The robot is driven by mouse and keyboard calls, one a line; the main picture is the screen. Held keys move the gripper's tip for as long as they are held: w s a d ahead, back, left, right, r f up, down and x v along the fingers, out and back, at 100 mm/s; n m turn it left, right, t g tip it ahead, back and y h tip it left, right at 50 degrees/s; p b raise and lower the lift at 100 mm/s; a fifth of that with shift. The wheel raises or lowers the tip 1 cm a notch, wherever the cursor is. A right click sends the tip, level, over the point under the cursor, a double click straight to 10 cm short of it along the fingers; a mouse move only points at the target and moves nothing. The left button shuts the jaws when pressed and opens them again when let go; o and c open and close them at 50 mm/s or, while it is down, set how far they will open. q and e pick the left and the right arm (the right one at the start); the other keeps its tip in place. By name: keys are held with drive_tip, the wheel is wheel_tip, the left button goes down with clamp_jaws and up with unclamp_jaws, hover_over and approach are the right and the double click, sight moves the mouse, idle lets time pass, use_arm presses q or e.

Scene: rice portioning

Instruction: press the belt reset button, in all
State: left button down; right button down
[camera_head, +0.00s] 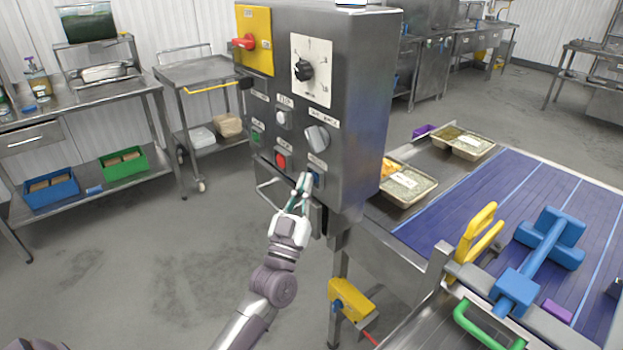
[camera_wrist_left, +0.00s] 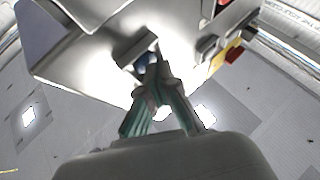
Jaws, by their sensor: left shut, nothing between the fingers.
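The grey control box (camera_head: 352,110) stands at the belt's near end. On its front are a red button (camera_head: 281,160), a green button (camera_head: 257,138), a white button (camera_head: 282,117) and a blue button (camera_head: 317,179) at the lower right; its label is too small to read. My left gripper (camera_head: 304,184) is shut and empty, its fingertips at the blue button and partly covering it. In the left wrist view the fingertips (camera_wrist_left: 154,76) point at the box's panel, close to a dark blue spot. I cannot tell whether they touch the button. My right gripper is out of view.
A yellow switch plate (camera_head: 258,42) with a red knob and a black dial (camera_head: 303,70) sit higher on the box. A metal handle (camera_head: 270,195) sticks out below. Food trays (camera_head: 408,187) lie beside the blue belt (camera_head: 470,196). The floor at left is clear.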

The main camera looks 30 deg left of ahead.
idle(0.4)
use_arm(q)
drive_tip(key=shift+s+a+p, duration=0.3)
drive_tip(key=shift+s, duration=0.5)
drive_tip(key=s, duration=0.1)
drive_tip(key=s+a, duration=0.1)
drive_tip(key=s, duration=0.1)
drive_tip(key=s+a+p, duration=0.1)
drive_tip(key=shift+s, duration=0.3)
idle(0.5)
